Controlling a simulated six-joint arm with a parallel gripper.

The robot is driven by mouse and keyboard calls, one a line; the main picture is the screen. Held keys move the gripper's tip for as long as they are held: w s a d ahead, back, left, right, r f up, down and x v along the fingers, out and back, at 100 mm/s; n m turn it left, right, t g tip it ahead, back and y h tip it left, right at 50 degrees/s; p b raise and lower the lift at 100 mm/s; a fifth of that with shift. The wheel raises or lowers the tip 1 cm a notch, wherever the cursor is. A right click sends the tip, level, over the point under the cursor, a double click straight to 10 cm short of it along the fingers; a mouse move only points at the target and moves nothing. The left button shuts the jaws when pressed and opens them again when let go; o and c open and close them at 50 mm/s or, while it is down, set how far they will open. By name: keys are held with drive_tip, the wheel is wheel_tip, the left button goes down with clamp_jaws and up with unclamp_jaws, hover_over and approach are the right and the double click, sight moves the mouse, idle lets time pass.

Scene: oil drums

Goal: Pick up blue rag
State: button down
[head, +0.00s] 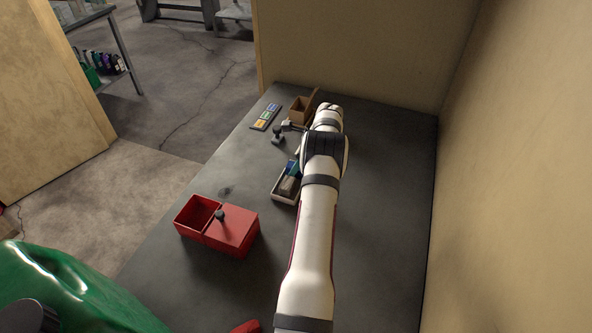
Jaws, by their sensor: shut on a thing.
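A small blue cloth-like patch (293,167), which looks like the blue rag, shows at the back end of a shallow light-rimmed tray (276,196) on the dark table. My white arm passes just to the right of it and covers part of that area. A grey-brown item (288,185) lies in the tray in front of the blue patch. My gripper is hidden behind my arm, so I cannot see its fingers or whether they touch the blue patch.
A red box (232,231) with a grey knob (220,214) stands at the table's left front. Behind the tray are small dark fittings (278,134), a flat panel with coloured labels (265,117) and an open brown box (300,110). The table's right side (395,190) is clear up to the wall.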

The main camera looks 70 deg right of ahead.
sight(291, 164)
wheel_tip(291, 164, up, 4)
drive_tip(key=shift+r, duration=0.15)
drive_tip(key=s+a+r, duration=0.2)
drive_tip(key=s+r, duration=0.4)
drive_tip(key=s, duration=0.5)
drive_tip(key=shift+s+r, duration=0.25)
drive_tip(key=shift+r, duration=0.1)
